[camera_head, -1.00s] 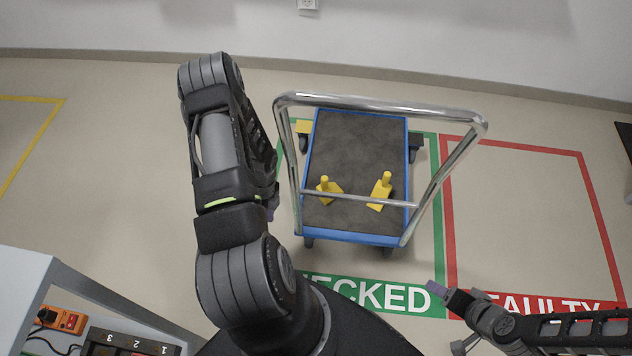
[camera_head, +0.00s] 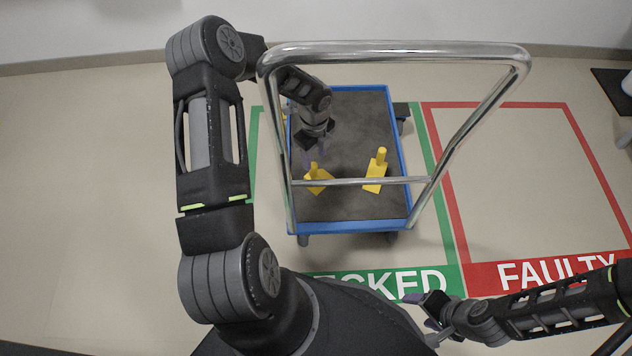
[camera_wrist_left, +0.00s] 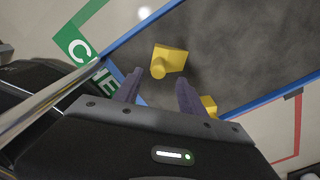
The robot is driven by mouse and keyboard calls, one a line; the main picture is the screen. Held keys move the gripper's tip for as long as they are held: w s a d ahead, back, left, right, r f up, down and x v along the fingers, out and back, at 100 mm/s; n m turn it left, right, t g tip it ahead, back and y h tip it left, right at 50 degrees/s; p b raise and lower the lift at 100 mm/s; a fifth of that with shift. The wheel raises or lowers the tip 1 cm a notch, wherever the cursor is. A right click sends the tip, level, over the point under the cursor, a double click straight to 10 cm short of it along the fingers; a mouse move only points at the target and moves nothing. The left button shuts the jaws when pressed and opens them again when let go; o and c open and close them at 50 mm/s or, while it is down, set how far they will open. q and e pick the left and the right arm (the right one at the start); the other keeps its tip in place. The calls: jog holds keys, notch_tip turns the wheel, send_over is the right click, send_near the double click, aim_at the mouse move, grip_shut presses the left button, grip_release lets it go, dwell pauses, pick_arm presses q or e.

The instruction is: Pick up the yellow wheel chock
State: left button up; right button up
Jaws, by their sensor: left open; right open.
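Two yellow wheel chocks stand on the dark deck of the blue trolley (camera_head: 350,227). The left chock (camera_head: 318,187) is just in front of my left gripper (camera_head: 314,152), partly crossed by the handle's lower bar. The right chock (camera_wrist_left: 209,105) is partly hidden by a finger there. My right gripper (camera_head: 424,310) is open and empty over the floor in front of the trolley.
The trolley's chrome handle (camera_head: 400,47) rises around the deck, close to my left arm. The trolley stands in the green CHECKED bay (camera_head: 455,283). The red FAULTY bay (camera_head: 525,190) to the right is empty floor. A dark mat (camera_head: 612,88) lies at far right.

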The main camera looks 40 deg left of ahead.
aim_at(314, 170)
pick_arm(q)
jog(key=shift+r, duration=0.15)
jog(key=shift+f+b, duration=0.35)
jog(key=shift+f, duration=1)
jog(key=shift+s+a+f+b, duration=0.1)
jog(key=shift+f+b, duration=0.45)
jog(key=shift+f, duration=0.8)
jog(key=shift+a+f+b, duration=0.1)
jog(key=shift+f+b, duration=0.45)
jog(key=shift+f, duration=0.75)
jog(key=shift+c, duration=0.5)
grip_shut()
jog(key=shift+r, duration=0.1)
